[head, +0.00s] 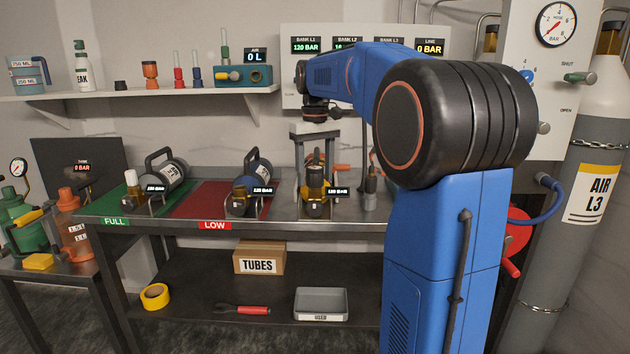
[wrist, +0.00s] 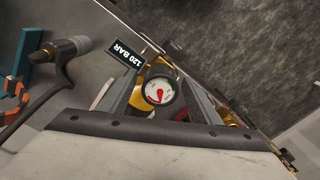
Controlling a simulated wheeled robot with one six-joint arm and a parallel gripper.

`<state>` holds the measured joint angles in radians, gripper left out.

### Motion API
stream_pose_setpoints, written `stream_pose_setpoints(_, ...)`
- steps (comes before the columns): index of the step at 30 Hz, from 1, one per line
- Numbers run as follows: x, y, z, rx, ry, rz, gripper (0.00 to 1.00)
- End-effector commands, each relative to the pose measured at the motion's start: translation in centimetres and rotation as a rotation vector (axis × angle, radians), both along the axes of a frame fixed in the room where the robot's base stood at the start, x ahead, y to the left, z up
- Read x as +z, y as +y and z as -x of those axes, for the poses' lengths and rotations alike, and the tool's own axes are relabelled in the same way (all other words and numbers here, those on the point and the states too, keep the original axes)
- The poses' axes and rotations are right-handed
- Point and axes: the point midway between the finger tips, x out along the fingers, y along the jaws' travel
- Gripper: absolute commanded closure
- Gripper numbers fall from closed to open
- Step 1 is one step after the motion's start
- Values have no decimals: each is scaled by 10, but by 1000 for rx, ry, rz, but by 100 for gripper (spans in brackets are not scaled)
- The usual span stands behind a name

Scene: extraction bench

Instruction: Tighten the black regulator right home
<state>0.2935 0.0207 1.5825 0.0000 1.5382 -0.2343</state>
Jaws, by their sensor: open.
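In the wrist view my gripper (wrist: 162,75) frames a round white gauge (wrist: 158,91) with a red sector. Yellow brass shows around the gauge. The regulator's thread and how far it is seated are hidden.
A hose end (head: 370,187) stands close on the right; it also shows in the wrist view (wrist: 68,48). On the left, one cylinder (head: 175,172) lies on the green FULL mat (head: 110,208), another (head: 262,172) on the red LOW mat (head: 200,205). The wall shelf (head: 130,95) holds small parts.

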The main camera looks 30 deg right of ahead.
Motion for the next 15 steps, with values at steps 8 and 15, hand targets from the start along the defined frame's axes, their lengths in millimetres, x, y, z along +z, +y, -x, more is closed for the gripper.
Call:
stream_pose_setpoints(8, 0, 0, 0, 277, 0, 0, 42)
stream_pose_setpoints(15, 0, 0, 0, 519, 0, 0, 42)
